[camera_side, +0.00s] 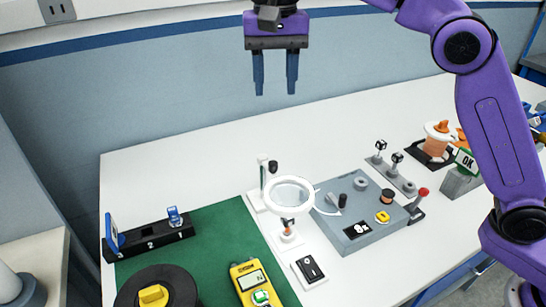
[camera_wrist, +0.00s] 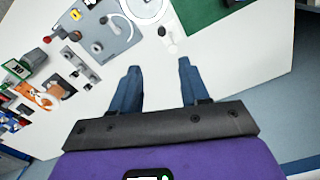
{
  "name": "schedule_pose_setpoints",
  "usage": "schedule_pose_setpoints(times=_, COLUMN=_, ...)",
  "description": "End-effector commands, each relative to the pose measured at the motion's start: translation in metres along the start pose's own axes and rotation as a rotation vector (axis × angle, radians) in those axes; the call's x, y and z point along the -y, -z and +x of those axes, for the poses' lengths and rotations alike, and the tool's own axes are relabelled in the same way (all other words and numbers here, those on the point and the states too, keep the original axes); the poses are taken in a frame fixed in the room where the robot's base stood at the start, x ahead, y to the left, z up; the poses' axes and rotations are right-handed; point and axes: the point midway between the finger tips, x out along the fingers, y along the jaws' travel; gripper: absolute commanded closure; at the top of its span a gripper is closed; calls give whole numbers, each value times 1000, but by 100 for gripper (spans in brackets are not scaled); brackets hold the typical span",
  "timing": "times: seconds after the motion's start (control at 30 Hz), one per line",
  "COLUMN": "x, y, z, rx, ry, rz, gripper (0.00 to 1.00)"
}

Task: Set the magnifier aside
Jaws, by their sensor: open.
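The magnifier (camera_side: 289,193) is a white ring with a clear lens. In the side view it stands over a white base strip (camera_side: 301,255) between the green mat and the grey box. In the wrist view part of its white ring (camera_wrist: 146,8) shows at the top edge, cut off by the frame. My gripper (camera_side: 276,90) is open and empty, high above the back of the table and well apart from the magnifier. Its two blue fingers (camera_wrist: 157,68) point down in the side view. Nothing is between them in the wrist view.
A grey box (camera_side: 358,212) with pulleys and a 0% display stands right of the magnifier. A green mat (camera_side: 215,225) holds a yellow meter (camera_side: 262,285) and a black spool (camera_side: 155,288). A black numbered rack (camera_side: 150,238) is at left. The white table's back is clear.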

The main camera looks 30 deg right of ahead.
Motion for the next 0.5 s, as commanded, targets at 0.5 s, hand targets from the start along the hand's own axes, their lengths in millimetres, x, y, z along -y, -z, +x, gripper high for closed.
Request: schedule_pose_setpoints(times=0.5, x=2, y=4, z=26, rx=1, ry=-2, rz=40, gripper=55)
